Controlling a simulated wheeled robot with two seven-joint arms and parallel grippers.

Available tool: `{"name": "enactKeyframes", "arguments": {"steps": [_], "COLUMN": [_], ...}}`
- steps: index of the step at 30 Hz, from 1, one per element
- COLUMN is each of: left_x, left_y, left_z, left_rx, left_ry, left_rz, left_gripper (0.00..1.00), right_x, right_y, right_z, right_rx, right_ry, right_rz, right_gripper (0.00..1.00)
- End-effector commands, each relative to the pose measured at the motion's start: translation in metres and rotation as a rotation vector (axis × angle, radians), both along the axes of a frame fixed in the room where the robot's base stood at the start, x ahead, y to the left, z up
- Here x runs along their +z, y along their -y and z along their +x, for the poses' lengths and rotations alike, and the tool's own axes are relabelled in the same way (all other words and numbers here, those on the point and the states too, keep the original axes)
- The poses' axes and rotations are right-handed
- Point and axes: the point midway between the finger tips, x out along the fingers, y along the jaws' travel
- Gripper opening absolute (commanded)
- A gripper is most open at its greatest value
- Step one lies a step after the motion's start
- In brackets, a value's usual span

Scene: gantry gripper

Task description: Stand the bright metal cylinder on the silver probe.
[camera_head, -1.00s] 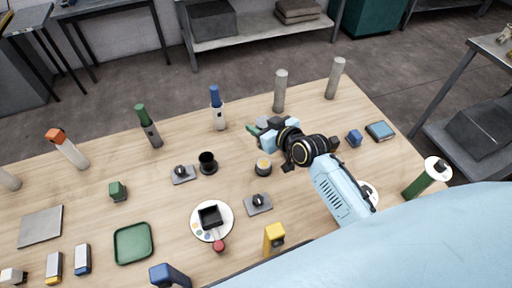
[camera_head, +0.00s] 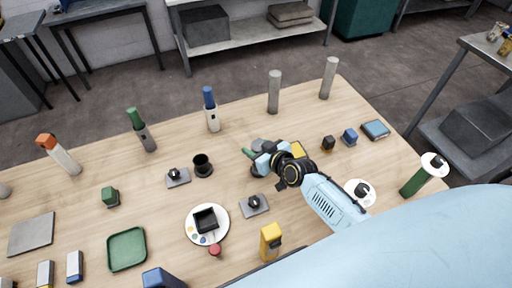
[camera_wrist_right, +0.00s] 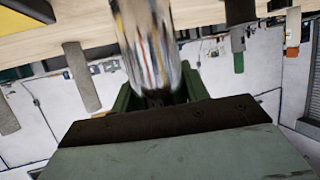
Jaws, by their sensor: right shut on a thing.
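My right gripper (camera_head: 259,156) is shut on the bright metal cylinder (camera_head: 258,145); only its grey top shows in the head view. In the right wrist view the shiny cylinder (camera_wrist_right: 148,45) reflects coloured streaks and sits between green fingers (camera_wrist_right: 158,98). It extends from the jaws toward the table side of that picture. A dark round holder (camera_head: 257,172) is close to the gripper and mostly hidden by it. I cannot tell for sure which piece is the silver probe. My left gripper is not in view.
Grey posts (camera_head: 274,92) and coloured-top bottles (camera_head: 212,110) stand along the far edge. A black cup (camera_head: 202,165), a small plate with a knob (camera_head: 255,205), a white disc (camera_head: 207,224) and a yellow block (camera_head: 270,241) are nearby. A green cylinder (camera_head: 424,176) stands right.

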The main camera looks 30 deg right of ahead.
Motion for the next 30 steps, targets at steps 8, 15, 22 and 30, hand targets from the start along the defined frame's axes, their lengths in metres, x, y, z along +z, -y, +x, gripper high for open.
{"name": "enactKeyframes", "arguments": {"steps": [8,15,22,30], "left_x": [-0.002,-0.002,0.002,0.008], "left_y": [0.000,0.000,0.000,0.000], "left_z": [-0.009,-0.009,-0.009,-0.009], "left_rx": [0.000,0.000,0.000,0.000], "left_ry": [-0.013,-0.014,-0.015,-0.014], "left_rz": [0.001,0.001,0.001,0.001], "left_gripper": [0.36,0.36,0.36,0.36], "right_x": [-0.001,-0.001,0.005,0.026], "right_y": [0.000,0.000,0.004,0.015], "right_z": [0.000,0.000,-0.014,-0.063], "right_rx": [0.000,0.000,0.000,0.000], "right_ry": [-0.001,0.000,-0.002,-0.003], "right_rz": [0.000,0.000,0.000,-0.002], "right_gripper": [0.67,0.67,0.67,0.67]}}
